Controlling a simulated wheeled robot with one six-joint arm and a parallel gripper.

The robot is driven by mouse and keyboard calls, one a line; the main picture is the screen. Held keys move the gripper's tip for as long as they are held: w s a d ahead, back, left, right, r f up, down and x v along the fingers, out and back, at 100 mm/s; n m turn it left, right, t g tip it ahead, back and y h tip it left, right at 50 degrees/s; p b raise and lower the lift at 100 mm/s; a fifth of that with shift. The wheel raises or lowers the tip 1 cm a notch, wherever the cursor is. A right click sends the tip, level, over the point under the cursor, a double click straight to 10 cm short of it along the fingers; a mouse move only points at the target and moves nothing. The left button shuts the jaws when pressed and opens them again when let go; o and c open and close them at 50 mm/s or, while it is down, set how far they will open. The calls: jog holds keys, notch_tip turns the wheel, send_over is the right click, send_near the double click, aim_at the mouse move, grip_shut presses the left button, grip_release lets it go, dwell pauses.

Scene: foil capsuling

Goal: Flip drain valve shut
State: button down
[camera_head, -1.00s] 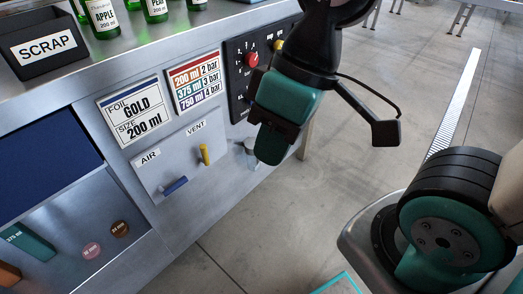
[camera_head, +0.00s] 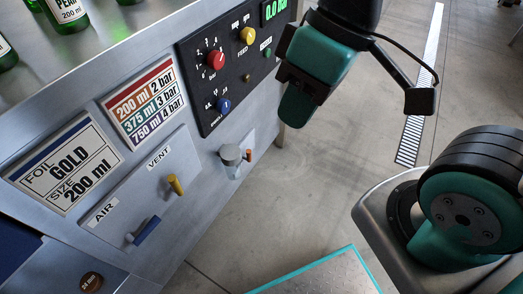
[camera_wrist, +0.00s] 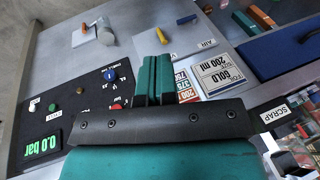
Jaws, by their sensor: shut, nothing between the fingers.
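The drain valve is most likely the grey round fitting (camera_head: 232,155) with a small orange lever (camera_head: 249,155), low at the right end of the machine's front. In the wrist view the fitting (camera_wrist: 105,34) and its orange lever (camera_wrist: 84,27) are at the upper left, apart from my fingers. My gripper (camera_head: 293,108) is teal and black, with its fingers shut and empty, pointing down above and right of the valve in the head view. The shut fingertips (camera_wrist: 157,62) also show in the wrist view. The valve is unobstructed in both views.
A yellow VENT lever (camera_head: 175,184) and a blue AIR lever (camera_head: 145,231) sit on a plate left of the valve. A black control panel (camera_head: 205,85) with red, yellow and blue knobs is above. The floor (camera_head: 300,190) right of the machine looks clear.

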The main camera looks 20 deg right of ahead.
jog(key=w+f+n+t+y+b, duration=0.2)
jog(key=w+f+n+b, duration=0.45)
jog(key=w+f, duration=1.2)
jog(key=w+d+f+n+t+b, duration=0.1)
jog(key=d+f, duration=0.2)
jog(key=f, duration=0.6)
jog(key=w+d+f+n+t+h+b, duration=0.1)
jog(key=d+f+b, duration=0.1)
jog(key=f, duration=0.7)
jog(key=w+d+f+n+t+b, duration=0.1)
jog(key=d+f, duration=0.3)
jog(key=f, duration=0.5)
jog(key=shift+w+n+t+b, duration=0.35)
jog(key=shift+w+b, duration=0.2)
jog(key=shift+b, duration=0.15)
jog(key=shift+f, duration=0.1)
